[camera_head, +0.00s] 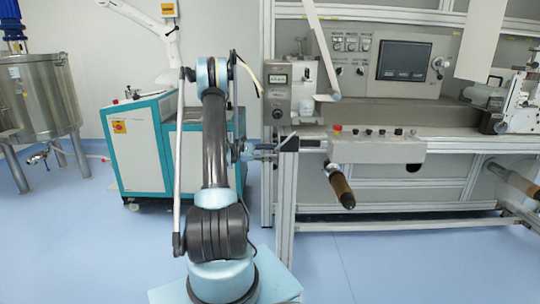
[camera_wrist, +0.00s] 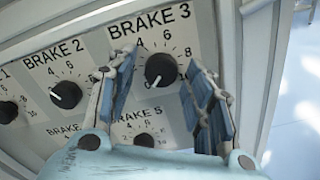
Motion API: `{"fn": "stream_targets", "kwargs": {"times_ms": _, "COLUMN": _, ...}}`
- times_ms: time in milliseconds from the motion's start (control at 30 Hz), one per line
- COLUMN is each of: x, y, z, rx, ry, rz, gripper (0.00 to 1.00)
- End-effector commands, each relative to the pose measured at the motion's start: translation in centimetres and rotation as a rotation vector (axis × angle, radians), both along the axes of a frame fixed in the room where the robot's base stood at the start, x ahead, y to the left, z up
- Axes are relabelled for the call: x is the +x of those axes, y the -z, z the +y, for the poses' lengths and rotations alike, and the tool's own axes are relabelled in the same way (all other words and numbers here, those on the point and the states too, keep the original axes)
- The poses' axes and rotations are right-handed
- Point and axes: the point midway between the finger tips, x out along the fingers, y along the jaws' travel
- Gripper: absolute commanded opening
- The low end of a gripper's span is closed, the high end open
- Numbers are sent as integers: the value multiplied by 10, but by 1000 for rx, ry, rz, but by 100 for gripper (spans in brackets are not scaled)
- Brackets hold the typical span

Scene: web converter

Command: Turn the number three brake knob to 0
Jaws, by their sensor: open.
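The number three brake knob (camera_wrist: 161,70) is a round black knob under the label "BRAKE 3" on a white dial plate in the wrist view. A light pointer mark shows at its lower left edge. The numbers 4, 6, 8 and 10 are readable around it; the left part of the scale is hidden behind a finger. My gripper (camera_wrist: 159,62) is open, with one blue-padded finger to the left of the knob and one to the right. A gap shows between the knob and the right finger; depth contact cannot be told. My gripper also shows in the head view (camera_head: 275,149).
The brake 2 knob (camera_wrist: 66,95) is to the left and the brake 5 knob (camera_wrist: 144,140) below, between the fingers. A metal frame post (camera_wrist: 245,70) borders the panel on the right. In the head view, the machine's control box (camera_head: 375,150) is right of my gripper.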

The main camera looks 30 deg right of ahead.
Motion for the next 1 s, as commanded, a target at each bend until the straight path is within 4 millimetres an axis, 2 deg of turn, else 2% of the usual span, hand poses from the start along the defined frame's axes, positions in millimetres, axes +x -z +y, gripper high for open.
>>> {"fn": "stream_targets", "kwargs": {"times_ms": 167, "x": 4, "y": 0, "z": 6, "rx": 0, "ry": -1, "rz": 0, "gripper": 47}}
{"fn": "stream_targets", "kwargs": {"times_ms": 267, "x": 11, "y": 0, "z": 16, "rx": 0, "ry": -3, "rz": 0, "gripper": 47}}
{"fn": "stream_targets", "kwargs": {"times_ms": 700, "x": 52, "y": 1, "z": 84, "rx": 0, "ry": -2, "rz": 1, "gripper": 47}}
{"fn": "stream_targets", "kwargs": {"times_ms": 1000, "x": 63, "y": 1, "z": 102, "rx": 1, "ry": 0, "rz": 1, "gripper": 47}}
